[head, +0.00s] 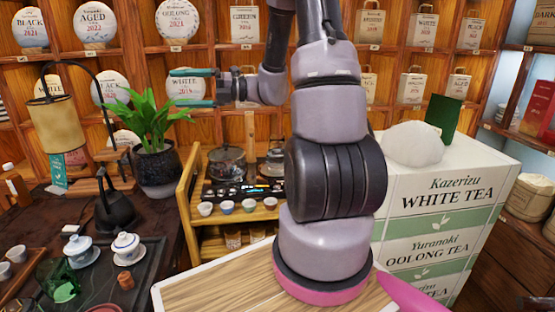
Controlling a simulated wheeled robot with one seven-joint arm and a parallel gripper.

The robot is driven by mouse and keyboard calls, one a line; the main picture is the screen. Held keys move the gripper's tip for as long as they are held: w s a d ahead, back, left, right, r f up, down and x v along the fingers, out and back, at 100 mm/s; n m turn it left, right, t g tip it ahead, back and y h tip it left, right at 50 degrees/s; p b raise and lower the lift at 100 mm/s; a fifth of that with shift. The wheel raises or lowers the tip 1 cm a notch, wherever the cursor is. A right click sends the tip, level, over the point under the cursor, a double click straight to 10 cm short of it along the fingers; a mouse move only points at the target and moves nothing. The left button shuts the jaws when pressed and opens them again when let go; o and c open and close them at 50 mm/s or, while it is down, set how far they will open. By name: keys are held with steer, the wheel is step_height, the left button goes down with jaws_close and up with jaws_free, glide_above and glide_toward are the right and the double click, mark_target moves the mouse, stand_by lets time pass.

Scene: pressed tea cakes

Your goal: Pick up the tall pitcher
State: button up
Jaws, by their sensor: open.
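No vessel here is clearly the tall pitcher. A clear glass vessel (271,162) stands on the wooden cart, partly hidden behind my arm. A rounder glass teapot (227,164) stands left of it. A dark kettle-shaped vessel (115,212) stands on the dark table at left. My gripper (177,88) has teal fingers spread apart, pointing left, with nothing seen between them. It appears in front of the shelves, above and left of the glass vessels, apart from them.
The wooden cart (186,208) also holds small cups (227,207). A potted plant (156,170), a lamp (55,122) and lidded cups (126,246) crowd the left table. White tea boxes (450,200) stack at right. A wood-topped surface (225,292) lies in front, mostly bare.

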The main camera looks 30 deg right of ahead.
steer(key=w+d+f+m+t, duration=0.4)
steer(key=w+d+m+t, duration=0.3)
steer(key=m, duration=0.3)
steer(key=m+t+h, duration=0.6)
steer(key=m+h, duration=1.9)
steer(key=m, duration=0.6)
glide_toward(276, 137)
steer(key=shift+s+a, duration=0.2)
steer(key=shift+a, duration=0.1)
steer(key=shift+w+d+f+m+g, duration=0.1)
steer(key=shift+w+d+m+g, duration=0.1)
steer(key=shift+m+g, duration=0.1)
steer(key=x, duration=1)
steer(key=shift+w+d+r, duration=0.1)
steer(key=shift+w+r, duration=0.05)
steer(key=shift+r, duration=0.1)
jaws_close()
